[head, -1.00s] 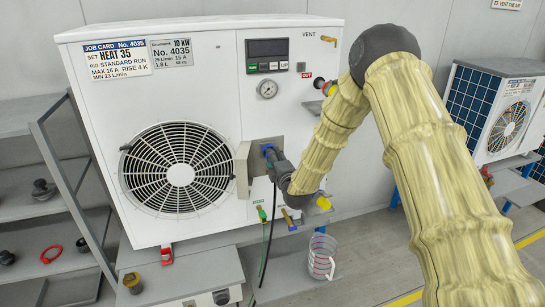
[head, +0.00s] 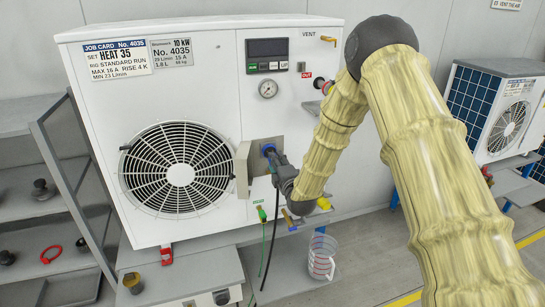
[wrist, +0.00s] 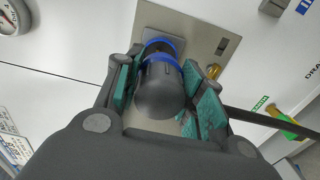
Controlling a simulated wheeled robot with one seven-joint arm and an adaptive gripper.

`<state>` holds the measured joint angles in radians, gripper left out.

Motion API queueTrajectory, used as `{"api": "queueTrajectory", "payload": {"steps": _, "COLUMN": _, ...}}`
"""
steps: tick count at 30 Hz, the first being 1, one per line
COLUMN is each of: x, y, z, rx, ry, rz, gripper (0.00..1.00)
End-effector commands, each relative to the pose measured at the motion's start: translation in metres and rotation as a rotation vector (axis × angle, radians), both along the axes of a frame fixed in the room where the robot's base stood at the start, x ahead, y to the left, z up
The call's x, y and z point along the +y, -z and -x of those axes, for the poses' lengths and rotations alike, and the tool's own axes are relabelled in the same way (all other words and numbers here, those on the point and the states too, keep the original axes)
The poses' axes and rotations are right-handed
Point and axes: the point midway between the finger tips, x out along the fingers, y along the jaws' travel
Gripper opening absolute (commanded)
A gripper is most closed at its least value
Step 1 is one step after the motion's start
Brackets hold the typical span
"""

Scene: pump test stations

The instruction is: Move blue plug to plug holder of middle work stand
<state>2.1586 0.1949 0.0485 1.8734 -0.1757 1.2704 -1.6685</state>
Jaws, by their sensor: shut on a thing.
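The blue plug (wrist: 160,88) is a dark rounded body with a blue collar. My gripper (wrist: 168,95) is shut on it, with green pads on both sides. In the wrist view the plug's blue end is at a socket on a metal plate (wrist: 205,28) on the white unit's front; I cannot tell how far in it sits. In the head view the blue collar (head: 268,149) shows at the same plate (head: 243,165), and my gripper (head: 277,166) hides most of the plug. I cannot make out a separate plug holder.
The white unit (head: 85,60) has a fan grille, display and gauge (head: 268,88). A clear jug (head: 321,257) stands below. Grey shelves (head: 40,205) are left; another unit (head: 505,110) is right.

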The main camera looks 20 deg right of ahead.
Motion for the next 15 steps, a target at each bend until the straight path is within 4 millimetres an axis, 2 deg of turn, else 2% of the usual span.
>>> {"api": "queueTrajectory", "payload": {"steps": 15, "x": 0.0, "y": -0.001, "z": 0.012, "rx": -0.001, "ry": 0.0, "rz": 0.0, "gripper": 0.01}}
